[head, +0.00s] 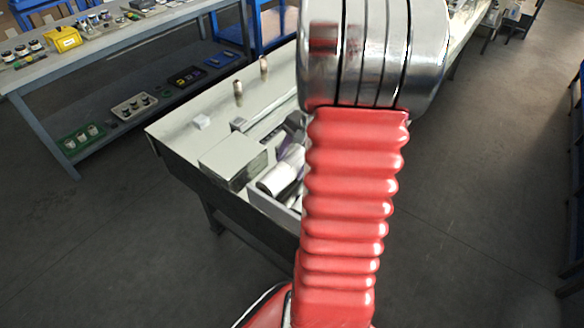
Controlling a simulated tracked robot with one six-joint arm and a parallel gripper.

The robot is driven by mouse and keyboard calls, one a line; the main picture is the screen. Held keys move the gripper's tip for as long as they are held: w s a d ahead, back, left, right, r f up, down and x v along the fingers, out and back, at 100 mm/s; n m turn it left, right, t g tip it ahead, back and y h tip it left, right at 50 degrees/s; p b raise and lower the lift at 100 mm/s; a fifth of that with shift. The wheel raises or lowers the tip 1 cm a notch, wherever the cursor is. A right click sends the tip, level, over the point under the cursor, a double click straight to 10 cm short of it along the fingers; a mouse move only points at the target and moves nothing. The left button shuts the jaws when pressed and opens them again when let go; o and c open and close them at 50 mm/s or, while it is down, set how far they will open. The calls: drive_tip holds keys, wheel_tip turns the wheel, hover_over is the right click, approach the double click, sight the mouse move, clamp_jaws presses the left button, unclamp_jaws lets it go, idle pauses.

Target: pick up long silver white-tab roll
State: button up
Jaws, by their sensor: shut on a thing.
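A silver roll (280,178) with a dark near end lies tilted in an open grey bin (275,209) on the bench, just left of my red arm. Its far part meets dark and purple shapes (290,146) that I cannot tell apart. No white tab can be made out for certain on it. My gripper cannot be made out; my arm's red sleeve and metal joint cover the middle of the view and hide part of the bin.

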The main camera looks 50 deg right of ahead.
sight(292, 161)
wheel_tip(292, 161, up, 8)
drive_tip(key=shift+f, duration=0.2)
idle(0.8)
